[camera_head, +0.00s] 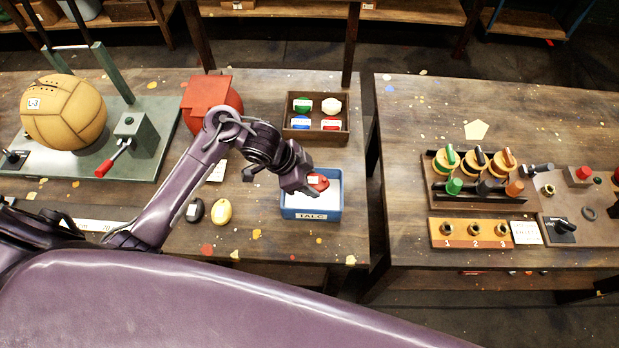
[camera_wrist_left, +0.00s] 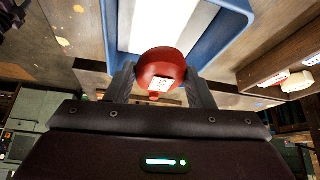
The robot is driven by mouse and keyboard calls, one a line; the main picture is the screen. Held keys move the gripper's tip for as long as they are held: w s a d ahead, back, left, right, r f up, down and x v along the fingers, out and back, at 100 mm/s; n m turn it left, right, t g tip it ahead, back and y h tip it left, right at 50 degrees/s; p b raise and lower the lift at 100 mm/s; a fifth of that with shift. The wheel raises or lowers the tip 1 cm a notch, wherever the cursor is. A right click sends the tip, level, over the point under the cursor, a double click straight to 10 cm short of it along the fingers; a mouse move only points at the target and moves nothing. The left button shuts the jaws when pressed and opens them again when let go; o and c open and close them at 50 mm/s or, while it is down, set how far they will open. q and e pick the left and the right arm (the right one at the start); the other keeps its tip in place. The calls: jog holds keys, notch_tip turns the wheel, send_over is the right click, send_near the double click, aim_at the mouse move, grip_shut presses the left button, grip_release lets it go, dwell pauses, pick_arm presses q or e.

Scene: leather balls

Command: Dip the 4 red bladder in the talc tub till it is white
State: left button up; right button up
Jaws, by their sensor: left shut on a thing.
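My left gripper (camera_head: 306,183) is shut on a small red bladder (camera_head: 319,182) with a white label. It holds the bladder over the blue talc tub (camera_head: 311,214), which has a white filling and the word TALC on its front. In the left wrist view the red bladder (camera_wrist_left: 161,66) sits between the fingers of my left gripper (camera_wrist_left: 162,84), with the blue tub (camera_wrist_left: 233,38) and its white talc behind it. The visible side of the bladder is red; the label's marking is too small to read surely. Whether the bladder touches the talc cannot be told. My right gripper is not in view.
A wooden box (camera_head: 317,136) behind the tub holds several coloured pieces. A black oval (camera_head: 194,210) and a yellow oval (camera_head: 222,211) lie left of the tub. A tan ball (camera_head: 63,112) sits on a green stand. A gap separates the right table (camera_head: 430,110).

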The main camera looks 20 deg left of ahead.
pick_arm(q)
jog(key=shift+a+f, duration=0.1)
jog(key=shift+f, duration=0.45)
jog(key=shift+f+b, duration=1.15)
jog(key=shift+f, duration=0.1)
jog(key=shift+f+b, duration=0.35)
jog(key=shift+f, duration=0.25)
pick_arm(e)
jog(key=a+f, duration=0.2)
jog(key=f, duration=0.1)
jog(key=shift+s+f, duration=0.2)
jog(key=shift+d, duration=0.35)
pick_arm(q)
jog(key=shift+f, duration=0.25)
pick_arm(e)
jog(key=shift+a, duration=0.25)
